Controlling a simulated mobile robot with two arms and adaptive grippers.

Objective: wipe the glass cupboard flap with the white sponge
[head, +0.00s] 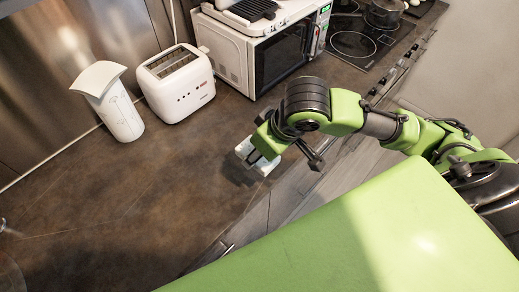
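The white sponge (263,168) is a small pale block at the front edge of the brown counter, in the head view. My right gripper (280,155) is right at it, with one dark finger over the sponge and another dark part out to the right. My wrist hides much of the gripper, so I cannot tell whether it grips the sponge or whether the sponge touches the counter. My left gripper is not in view. I see no glass cupboard flap in this view.
On the counter (130,215) stand a white jug-like container (118,110), a white toaster (178,85) and a white microwave (260,50). A black hob (365,40) with a pot (384,12) lies at the back right.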

